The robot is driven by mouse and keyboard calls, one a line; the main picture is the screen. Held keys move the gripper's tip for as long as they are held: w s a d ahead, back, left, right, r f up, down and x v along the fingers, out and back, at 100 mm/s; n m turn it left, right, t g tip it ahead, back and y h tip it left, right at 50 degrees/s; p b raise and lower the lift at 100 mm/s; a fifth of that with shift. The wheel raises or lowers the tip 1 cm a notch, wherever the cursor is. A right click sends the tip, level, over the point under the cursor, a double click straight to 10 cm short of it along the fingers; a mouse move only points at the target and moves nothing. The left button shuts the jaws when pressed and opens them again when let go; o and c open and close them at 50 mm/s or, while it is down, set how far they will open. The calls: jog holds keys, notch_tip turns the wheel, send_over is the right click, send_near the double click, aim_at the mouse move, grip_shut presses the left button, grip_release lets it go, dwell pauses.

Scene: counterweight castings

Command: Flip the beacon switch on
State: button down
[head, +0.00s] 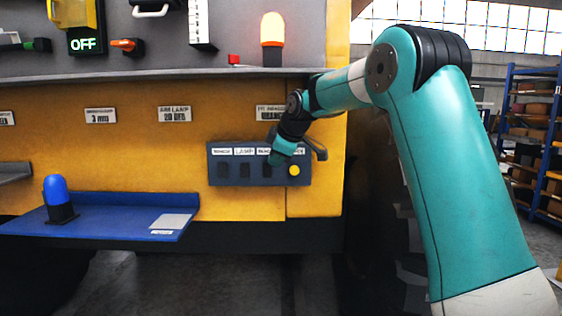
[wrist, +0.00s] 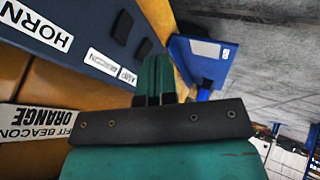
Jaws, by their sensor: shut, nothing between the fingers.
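A dark blue switch panel (head: 230,180) is on the yellow wall, with several labelled black switches and a yellow button (head: 294,170). The beacon switch (head: 266,172) is third from the left, its label partly covered by my gripper (head: 273,160). In the wrist view the panel (wrist: 75,45) runs along the upper left, with HORN, BEACON and LAMP labels; a black switch (wrist: 122,27) sits beside the BEACON label. My gripper (wrist: 155,82) is shut and empty, pointing past the LAMP label. Whether it touches the panel cannot be told. An orange beacon (head: 272,35) stands upright on the ledge above.
A grey ledge (head: 150,75) runs above the panel. A blue shelf (head: 120,215) at lower left holds a blue lamp (head: 58,192) and a grey plate. A dark lever (head: 318,147) juts out at the panel's right. A FIT BEACON ORANGE sign (wrist: 40,122) shows in the wrist view.

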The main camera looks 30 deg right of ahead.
jog(key=shift+v, duration=1.65)
jog(key=shift+s+f, duration=0.1)
jog(key=shift+s, duration=0.05)
jog(key=s+a+f+m+g+y, duration=0.1)
jog(key=s+a+f+g+y, duration=0.15)
jog(key=s+a, duration=0.65)
jog(key=s+a+f+g+y, duration=0.1)
jog(key=s+a+f, duration=0.3)
jog(key=s+a, duration=0.55)
jog(key=s+a+f+m+g, duration=0.1)
jog(key=s+a+f+g, duration=0.1)
jog(key=s, duration=0.7)
jog(key=s+a+f+m+g, duration=0.1)
jog(key=s+a+f+g, duration=0.1)
jog(key=s+a+f, duration=0.2)
jog(key=s+a, duration=0.3)
jog(key=s, duration=0.2)
jog(key=shift+s+f, duration=0.2)
jog(key=shift+f, duration=0.2)
